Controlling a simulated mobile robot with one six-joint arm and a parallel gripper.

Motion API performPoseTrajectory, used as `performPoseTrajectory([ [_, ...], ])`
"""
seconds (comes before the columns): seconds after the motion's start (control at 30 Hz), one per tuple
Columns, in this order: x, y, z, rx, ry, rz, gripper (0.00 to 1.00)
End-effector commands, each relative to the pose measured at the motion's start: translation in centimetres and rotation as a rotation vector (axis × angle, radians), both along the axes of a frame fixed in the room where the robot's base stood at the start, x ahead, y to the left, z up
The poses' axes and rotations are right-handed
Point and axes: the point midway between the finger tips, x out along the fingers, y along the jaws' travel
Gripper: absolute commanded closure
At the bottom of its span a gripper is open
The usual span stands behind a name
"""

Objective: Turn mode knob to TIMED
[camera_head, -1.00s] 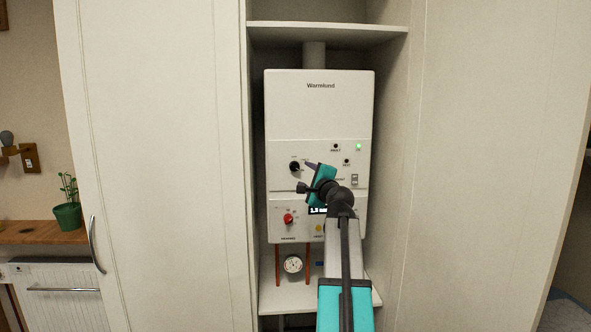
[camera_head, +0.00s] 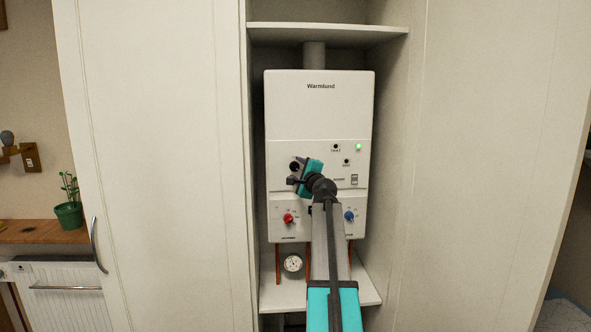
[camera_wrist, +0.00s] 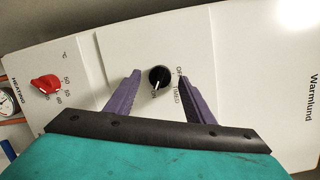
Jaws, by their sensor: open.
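The black mode knob (camera_wrist: 159,77) is on the white Warmlund boiler's front panel (camera_wrist: 235,50). In the wrist view its light pointer mark faces down, towards a small label too blurred to read surely. The word TIMED (camera_wrist: 176,92) is printed to the knob's lower right. My gripper (camera_wrist: 160,76) is open, with one purple finger on each side of the knob and a visible gap to both. Whether the tips reach around it in depth is unclear. In the head view my gripper (camera_head: 297,172) partly covers the knob (camera_head: 294,165).
A red knob (camera_head: 288,218) and a blue knob (camera_head: 349,216) sit lower on the boiler. Copper pipes and a round gauge (camera_head: 292,263) are below. Cupboard walls close in on both sides, with a shelf (camera_head: 330,33) above.

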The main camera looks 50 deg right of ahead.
Motion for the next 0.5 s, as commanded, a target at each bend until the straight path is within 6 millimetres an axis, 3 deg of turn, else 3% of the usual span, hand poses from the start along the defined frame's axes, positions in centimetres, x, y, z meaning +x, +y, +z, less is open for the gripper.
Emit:
performPoseTrajectory([
  [0.5,0.83,-0.39,0.00,0.000,-0.001,0.000,0.52],
])
